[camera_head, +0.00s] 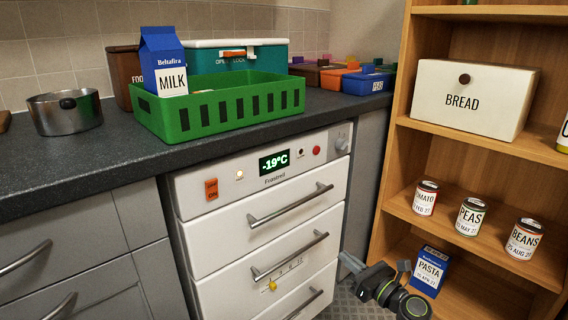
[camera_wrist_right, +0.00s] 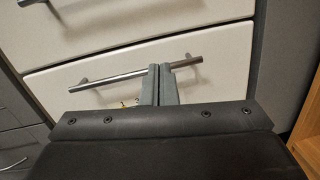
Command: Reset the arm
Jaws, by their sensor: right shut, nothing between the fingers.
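My right gripper (camera_head: 347,262) is low in the head view, in front of the white freezer's (camera_head: 205,240) right edge. The dark wrist and arm behind it come in from the lower right. In the right wrist view the two grey fingers (camera_wrist_right: 160,72) are together with nothing between them. There they overlap the right part of a metal drawer handle (camera_wrist_right: 135,73); I cannot tell if they touch it. The freezer drawers look shut, and the display reads -19°C. My left gripper is not in view.
The counter (camera_head: 105,160) holds a pot (camera_head: 65,112), a green crate (camera_head: 215,118) and a milk carton (camera_head: 163,60).

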